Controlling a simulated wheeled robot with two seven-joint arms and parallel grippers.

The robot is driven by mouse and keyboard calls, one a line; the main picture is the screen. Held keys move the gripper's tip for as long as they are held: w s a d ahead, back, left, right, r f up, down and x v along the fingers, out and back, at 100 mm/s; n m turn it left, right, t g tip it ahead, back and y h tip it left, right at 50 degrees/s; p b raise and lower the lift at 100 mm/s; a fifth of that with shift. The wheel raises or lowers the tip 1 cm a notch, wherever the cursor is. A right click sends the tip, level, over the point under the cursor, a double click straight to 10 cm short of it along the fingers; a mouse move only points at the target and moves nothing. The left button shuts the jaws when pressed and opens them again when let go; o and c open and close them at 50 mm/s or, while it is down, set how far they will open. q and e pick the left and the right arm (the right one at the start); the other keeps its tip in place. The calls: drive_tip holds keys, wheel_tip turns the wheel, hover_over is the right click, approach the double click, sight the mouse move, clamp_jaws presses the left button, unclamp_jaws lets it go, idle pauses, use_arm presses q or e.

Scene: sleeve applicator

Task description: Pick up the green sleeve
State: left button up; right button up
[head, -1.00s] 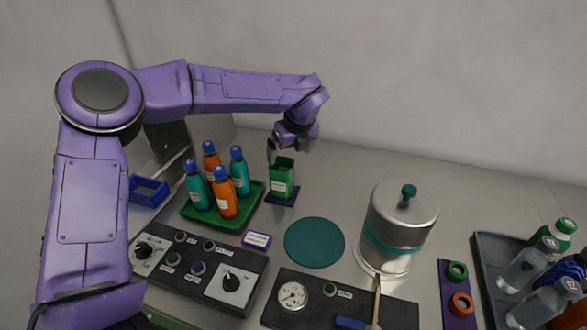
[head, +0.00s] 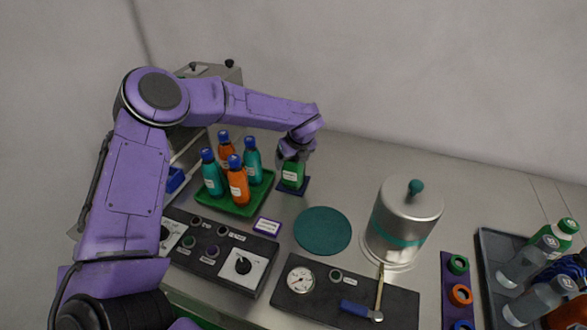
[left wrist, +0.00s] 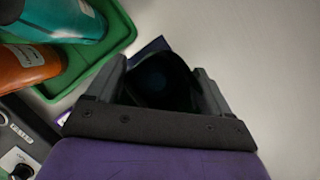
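The green sleeve (head: 292,174) is an open-topped box-like holder with a white label, upright on a small dark blue pad (head: 305,187). My left gripper (head: 294,157) is low over it, with its fingers at the sleeve's upper part. In the left wrist view the two fingers (left wrist: 162,82) stand on either side of the sleeve's dark hollow opening (left wrist: 160,78). No clear gap shows between fingers and sleeve, and I cannot tell whether they press on it. My right gripper is not in view.
A green tray (head: 232,206) with several orange and teal bottles stands close left of the sleeve. A teal disc (head: 323,230) lies in front, with a steel canister (head: 405,220) to its right.

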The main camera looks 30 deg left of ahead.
use_arm(q)
drive_tip(key=shift+c, duration=0.7)
wheel_tip(320, 180, up, 7)
drive_tip(key=b, duration=0.2)
drive_tip(key=s+d+b, duration=0.2)
drive_tip(key=s+d, duration=0.2)
drive_tip(key=d, duration=0.3)
drive_tip(key=s+d+b, duration=0.3)
drive_tip(key=s+d, duration=0.2)
drive_tip(key=d, duration=0.3)
drive_tip(key=shift+s+d, duration=0.15)
drive_tip(key=shift+s, duration=0.1)
drive_tip(key=shift+r, duration=0.1)
wheel_tip(320, 180, up, 3)
drive_tip(key=shift+f+p, duration=0.1)
drive_tip(key=shift+p, duration=0.75)
